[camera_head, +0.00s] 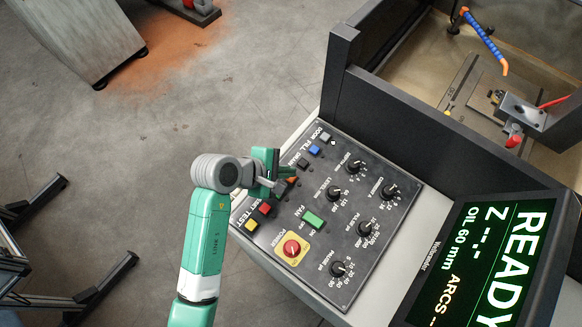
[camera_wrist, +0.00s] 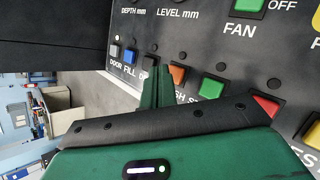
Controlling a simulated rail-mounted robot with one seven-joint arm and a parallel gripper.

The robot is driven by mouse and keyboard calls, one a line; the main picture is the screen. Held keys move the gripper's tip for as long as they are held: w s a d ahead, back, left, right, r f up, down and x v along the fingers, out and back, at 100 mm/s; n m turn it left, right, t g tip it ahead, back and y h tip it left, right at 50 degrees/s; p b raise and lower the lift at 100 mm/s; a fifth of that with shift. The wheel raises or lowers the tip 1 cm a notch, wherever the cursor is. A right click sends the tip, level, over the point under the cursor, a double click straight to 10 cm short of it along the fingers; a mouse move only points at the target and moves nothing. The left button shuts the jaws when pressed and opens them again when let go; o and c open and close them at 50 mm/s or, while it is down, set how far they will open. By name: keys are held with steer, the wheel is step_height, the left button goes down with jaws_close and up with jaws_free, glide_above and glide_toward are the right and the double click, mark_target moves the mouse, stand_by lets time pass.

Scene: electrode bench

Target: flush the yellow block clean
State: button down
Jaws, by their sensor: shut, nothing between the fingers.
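My gripper (camera_head: 281,184) is shut and empty, low over the button row of the control panel (camera_head: 335,225). In the wrist view its fingertips (camera_wrist: 156,72) are together, in front of the black drain button (camera_wrist: 149,62) and left of the orange button (camera_wrist: 178,76). I cannot tell whether they touch the panel. The orange button (camera_head: 292,180) shows beside the fingers in the head view; its label is mostly hidden. A tiny yellowish piece (camera_head: 496,97) shows in the tank, too small to identify surely as the yellow block.
The tank (camera_head: 400,105) has dark walls; a blue-and-orange hose (camera_head: 482,38) stands inside. The screen (camera_head: 500,260) reads READY, OIL 60 mm. Close to my gripper are the blue button (camera_head: 314,149), red button (camera_head: 265,209), yellow button (camera_head: 251,225), and red emergency knob (camera_head: 292,248).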

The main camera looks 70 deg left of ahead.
steer(key=shift+f, duration=0.35)
steer(key=shift+f, duration=0.45)
stand_by(0.4)
steer(key=shift+r+p, duration=0.15)
steer(key=shift+p, duration=0.25)
steer(key=shift+r+p, duration=0.75)
steer(key=shift+p, duration=0.4)
step_height(320, 180, up, 5)
steer(key=p, duration=0.6)
steer(key=shift+r, duration=0.15)
